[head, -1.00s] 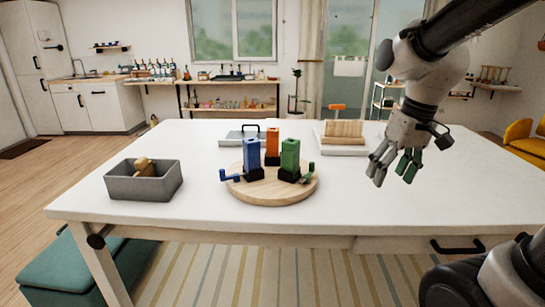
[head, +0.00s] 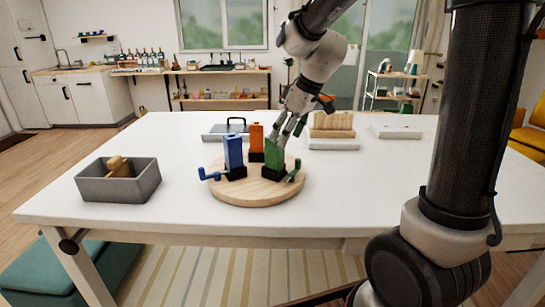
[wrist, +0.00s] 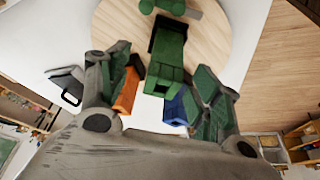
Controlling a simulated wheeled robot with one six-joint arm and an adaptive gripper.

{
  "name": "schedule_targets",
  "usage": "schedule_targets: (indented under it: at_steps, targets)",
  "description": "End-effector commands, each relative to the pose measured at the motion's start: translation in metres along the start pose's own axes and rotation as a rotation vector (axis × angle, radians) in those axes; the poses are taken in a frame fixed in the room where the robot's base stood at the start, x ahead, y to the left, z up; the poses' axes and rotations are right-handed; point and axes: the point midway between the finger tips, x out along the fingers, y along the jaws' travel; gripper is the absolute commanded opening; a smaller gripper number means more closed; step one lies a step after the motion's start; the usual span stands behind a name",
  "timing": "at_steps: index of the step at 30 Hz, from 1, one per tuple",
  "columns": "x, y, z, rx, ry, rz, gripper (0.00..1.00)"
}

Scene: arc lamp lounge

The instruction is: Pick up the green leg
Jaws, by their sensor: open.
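The green leg (head: 273,155) is an upright green block in a dark base on a round wooden board (head: 240,193). A small green bent piece (head: 296,172) sits at its right. My gripper (head: 289,128) is just above the top of the green leg in the head view, coming down tilted from the upper right. In the wrist view the open fingers (wrist: 163,75) lie on either side of the green leg (wrist: 166,55), with a gap at each side. I cannot tell whether the fingertips reach below its top.
A blue block (head: 233,151) and an orange block (head: 256,137) stand close by on the board. A grey bin (head: 118,187) with a tan item is at the left. A wooden rack (head: 332,124) and a flat white box (head: 396,131) are behind. The table's right side is clear.

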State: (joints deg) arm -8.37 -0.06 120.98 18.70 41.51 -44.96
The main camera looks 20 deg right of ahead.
Motion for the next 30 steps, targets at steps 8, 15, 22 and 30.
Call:
schedule_targets:
  at_steps: [8,15,22,30]
  targets:
    - [0.027,-0.002,0.0,-0.016,-0.004,-0.002,0.64]
    - [0.063,-0.01,-0.005,-0.015,-0.004,-0.003,0.64]
    - [0.078,-0.009,-0.005,-0.015,-0.001,0.0,0.64]
    - [0.078,-0.009,-0.005,-0.015,-0.001,0.0,0.42]
